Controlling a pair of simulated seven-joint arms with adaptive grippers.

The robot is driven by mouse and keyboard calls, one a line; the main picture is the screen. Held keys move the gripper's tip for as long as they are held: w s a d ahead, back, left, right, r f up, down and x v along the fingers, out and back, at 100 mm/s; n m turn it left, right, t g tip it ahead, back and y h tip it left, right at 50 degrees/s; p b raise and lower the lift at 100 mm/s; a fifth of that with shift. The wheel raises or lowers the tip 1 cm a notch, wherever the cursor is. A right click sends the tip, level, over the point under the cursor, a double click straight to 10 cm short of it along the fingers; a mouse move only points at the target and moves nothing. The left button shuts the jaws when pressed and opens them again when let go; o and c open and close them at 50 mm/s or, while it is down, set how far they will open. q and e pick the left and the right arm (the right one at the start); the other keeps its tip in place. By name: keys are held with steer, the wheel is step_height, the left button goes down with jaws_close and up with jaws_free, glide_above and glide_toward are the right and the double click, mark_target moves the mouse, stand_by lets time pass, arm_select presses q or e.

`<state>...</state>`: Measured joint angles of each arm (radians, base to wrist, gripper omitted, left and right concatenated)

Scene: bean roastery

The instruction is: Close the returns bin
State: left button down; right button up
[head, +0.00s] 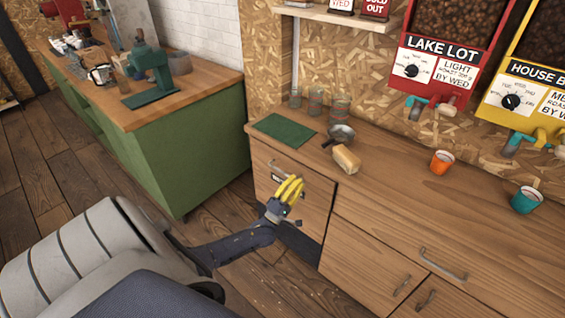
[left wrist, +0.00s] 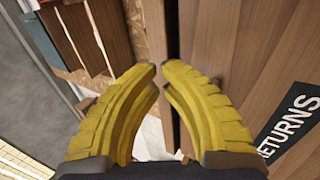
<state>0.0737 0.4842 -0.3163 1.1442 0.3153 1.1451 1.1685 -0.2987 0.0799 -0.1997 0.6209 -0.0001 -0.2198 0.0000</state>
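The returns bin (head: 312,212) is the wooden front at the left end of the counter, with a curved metal handle near its top. Its dark RETURNS label (left wrist: 290,128) shows at the right of the left wrist view and is mostly hidden in the head view. My left gripper (head: 292,186) is in front of the bin front, below the handle. In the left wrist view its yellow fingers (left wrist: 160,68) curve together, with only a narrow gap between the tips and nothing seen held. How far the bin stands open is unclear. My right gripper is out of view.
The counter above holds a green mat (head: 284,129), a small metal pan (head: 342,133), a tan block (head: 346,159), an orange cup (head: 442,162) and a teal cup (head: 526,200). A green cabinet (head: 190,150) stands left across a floor gap.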

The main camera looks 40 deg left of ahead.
arm_select(q)
steer(key=s, duration=0.7)
steer(key=shift+d, duration=0.15)
